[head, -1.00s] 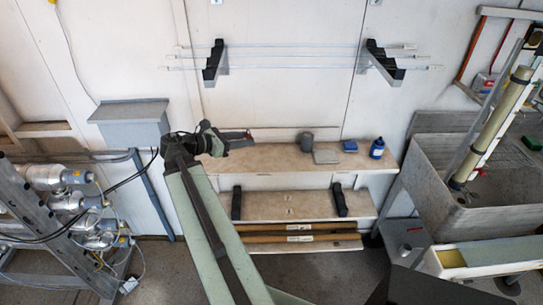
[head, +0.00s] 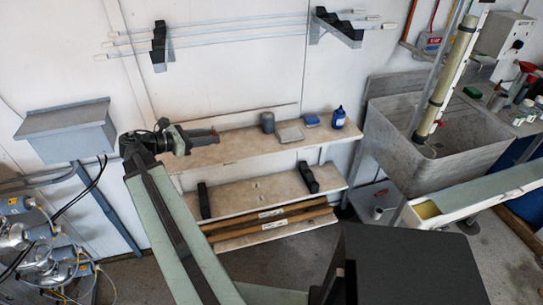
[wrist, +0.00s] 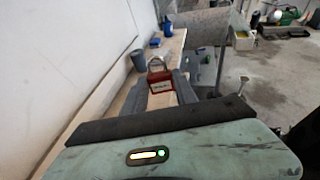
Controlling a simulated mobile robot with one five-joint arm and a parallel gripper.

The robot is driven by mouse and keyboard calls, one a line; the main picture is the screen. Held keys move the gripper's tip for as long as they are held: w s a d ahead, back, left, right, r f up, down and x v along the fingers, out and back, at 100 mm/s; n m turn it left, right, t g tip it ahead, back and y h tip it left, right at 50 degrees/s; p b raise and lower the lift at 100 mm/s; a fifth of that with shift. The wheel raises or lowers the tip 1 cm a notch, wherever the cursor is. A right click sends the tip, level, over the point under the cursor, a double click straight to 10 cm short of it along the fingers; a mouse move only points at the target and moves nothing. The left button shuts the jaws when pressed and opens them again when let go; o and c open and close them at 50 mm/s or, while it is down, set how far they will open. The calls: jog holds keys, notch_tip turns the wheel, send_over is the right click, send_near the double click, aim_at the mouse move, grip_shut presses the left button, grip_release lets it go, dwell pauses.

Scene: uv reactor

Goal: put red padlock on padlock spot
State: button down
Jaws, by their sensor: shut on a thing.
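The red padlock (wrist: 161,82) shows upright in the wrist view, with its metal shackle on top and a white label on its front. My gripper (wrist: 163,93) is shut on it, one finger on each side. In the head view my gripper (head: 203,136) is over the left end of the upper wall shelf; the padlock is too small or hidden to make out there. I cannot pick out the padlock spot in either view.
The upper shelf (head: 235,145) holds a grey cup (head: 268,122), a grey slab (head: 290,134), a blue box (head: 312,120) and a blue bottle (head: 338,118). A grey sink (head: 385,135) stands right. A grey wall box (head: 68,132) is left.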

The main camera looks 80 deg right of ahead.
jog(key=s+d+f+m+g+y+b, duration=0.2)
jog(key=s+f+m+g+y+b, duration=0.15)
jog(key=s+f+b, duration=0.55)
jog(key=p, duration=0.2)
send_over(267, 146)
jog(key=shift+f+t, duration=0.3)
jog(key=shift+t, duration=0.15)
notch_tip(267, 146, down, 4)
jog(key=b, duration=0.4)
jog(key=shift+r, duration=0.25)
jog(key=shift+f, duration=0.2)
jog(key=c, duration=1)
grip_release()
jog(key=shift+o, duration=0.2)
jog(key=shift+r, duration=0.1)
